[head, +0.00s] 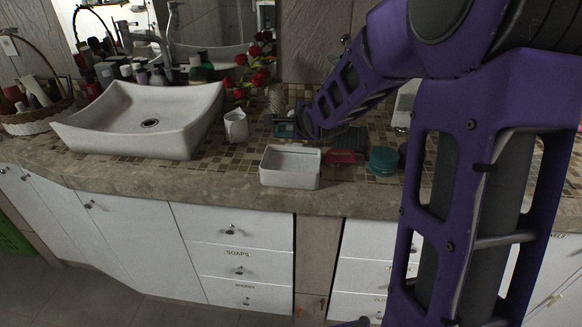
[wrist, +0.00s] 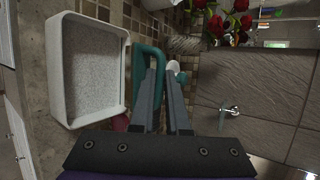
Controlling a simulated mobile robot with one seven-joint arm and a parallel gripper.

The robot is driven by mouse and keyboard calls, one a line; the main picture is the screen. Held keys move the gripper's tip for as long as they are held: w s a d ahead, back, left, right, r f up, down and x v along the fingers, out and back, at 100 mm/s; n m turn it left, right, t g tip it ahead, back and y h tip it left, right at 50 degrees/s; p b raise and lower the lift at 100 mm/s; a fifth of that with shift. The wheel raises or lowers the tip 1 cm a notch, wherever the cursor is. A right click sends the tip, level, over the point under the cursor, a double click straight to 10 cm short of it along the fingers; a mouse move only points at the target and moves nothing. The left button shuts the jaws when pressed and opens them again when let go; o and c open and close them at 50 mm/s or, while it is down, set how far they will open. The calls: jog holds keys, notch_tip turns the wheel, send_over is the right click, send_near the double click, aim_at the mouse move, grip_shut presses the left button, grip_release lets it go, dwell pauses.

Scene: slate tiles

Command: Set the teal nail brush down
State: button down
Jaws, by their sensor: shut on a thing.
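My gripper (wrist: 166,78) is shut on the teal nail brush (wrist: 182,77). I cannot tell whether the brush touches the counter.
A white open box (head: 290,167) stands at the counter's front edge. A red item (head: 340,156) and a teal round container (head: 384,160) are to its right. A white cup (head: 236,126), red roses (head: 254,75) and the sink (head: 140,118) are to the left.

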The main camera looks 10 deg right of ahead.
notch_tip(320, 180, down, 10)
jog(key=shift+f+b, duration=0.1)
jog(key=shift+b, duration=0.9)
jog(key=shift+f, duration=0.1)
jog(key=shift+f, duration=0.15)
jog(key=c, duration=0.9)
grip_release()
jog(key=shift+r, duration=0.35)
jog(key=p+v, duration=0.2)
jog(key=v, duration=0.9)
jog(key=shift+s+r+p, duration=0.15)
jog(key=shift+s+p, duration=0.15)
jog(key=shift+s, duration=0.1)
